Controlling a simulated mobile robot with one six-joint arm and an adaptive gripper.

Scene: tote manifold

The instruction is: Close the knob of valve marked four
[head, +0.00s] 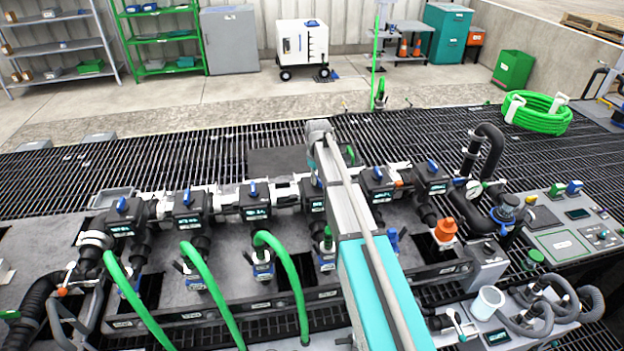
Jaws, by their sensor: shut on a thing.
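A row of several dark valve blocks with blue knobs runs across the manifold. The fourth block from the left (307,197) is mostly covered by my arm; a bit of its blue knob (316,182) shows at the arm's left edge. I cannot read the number markings. The third block's blue knob (252,189) and the fifth block's blue knob (377,173) are in plain view beside it. My arm reaches from the bottom right up over the fourth block. My gripper is hidden behind the arm, so its contact with the knob cannot be seen.
Green hoses (284,262) rise from the front of the left blocks. An orange fitting (445,231) and black pipes with a gauge (474,190) stand to the right. A control panel (567,238) is at far right. Grating (200,150) behind the row is mostly clear.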

